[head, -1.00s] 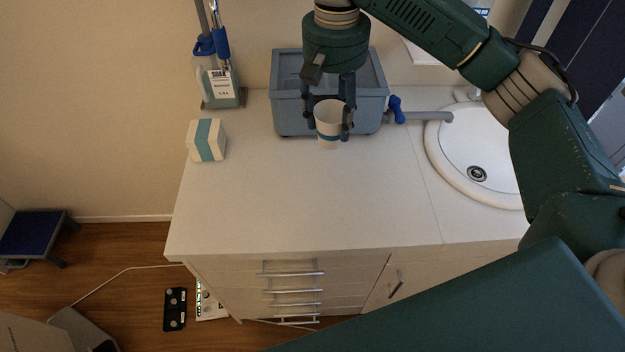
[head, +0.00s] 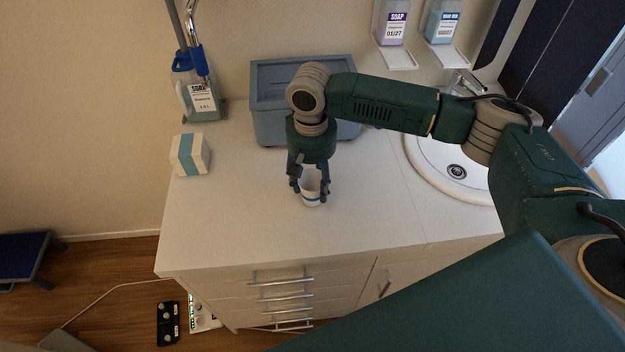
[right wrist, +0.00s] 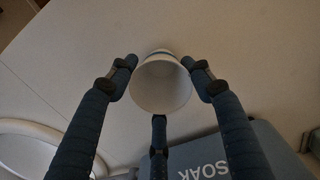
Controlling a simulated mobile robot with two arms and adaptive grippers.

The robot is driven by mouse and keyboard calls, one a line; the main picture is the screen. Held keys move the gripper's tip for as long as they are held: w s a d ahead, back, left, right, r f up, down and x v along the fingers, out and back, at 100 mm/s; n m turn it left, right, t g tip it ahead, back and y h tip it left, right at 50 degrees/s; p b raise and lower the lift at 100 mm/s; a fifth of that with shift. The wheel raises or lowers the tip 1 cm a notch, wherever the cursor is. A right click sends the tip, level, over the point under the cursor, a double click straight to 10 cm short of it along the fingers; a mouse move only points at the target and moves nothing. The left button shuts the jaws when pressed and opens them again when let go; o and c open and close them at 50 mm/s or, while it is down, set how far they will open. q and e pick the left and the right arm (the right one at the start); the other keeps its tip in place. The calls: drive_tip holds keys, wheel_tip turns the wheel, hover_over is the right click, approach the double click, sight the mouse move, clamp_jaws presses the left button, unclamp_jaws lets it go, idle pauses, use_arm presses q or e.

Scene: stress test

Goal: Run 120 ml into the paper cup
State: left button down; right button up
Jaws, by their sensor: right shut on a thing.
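The white paper cup (head: 311,192) with a blue band is in my right gripper (head: 310,187), above or on the counter in front of the blue-grey tub (head: 268,122); I cannot tell whether its base touches. In the right wrist view the fingers (right wrist: 160,85) close around the cup (right wrist: 160,88), its open mouth faces the camera, and no liquid shows inside. The tub also shows there with the word SOAK (right wrist: 205,170). My right arm covers the tub's right side, where its blue-handled tap was seen earlier. My left gripper is out of view.
A white sink (head: 440,170) with a metal faucet lies to the right. Two wall dispensers (head: 393,25) hang above. The counter's front (head: 240,240) is clear. A pedal (head: 168,322) is on the floor.

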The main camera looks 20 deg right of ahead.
drive_tip(key=shift+f, duration=0.1)
drive_tip(key=o, duration=0.9)
drive_tip(key=shift+c, duration=0.2)
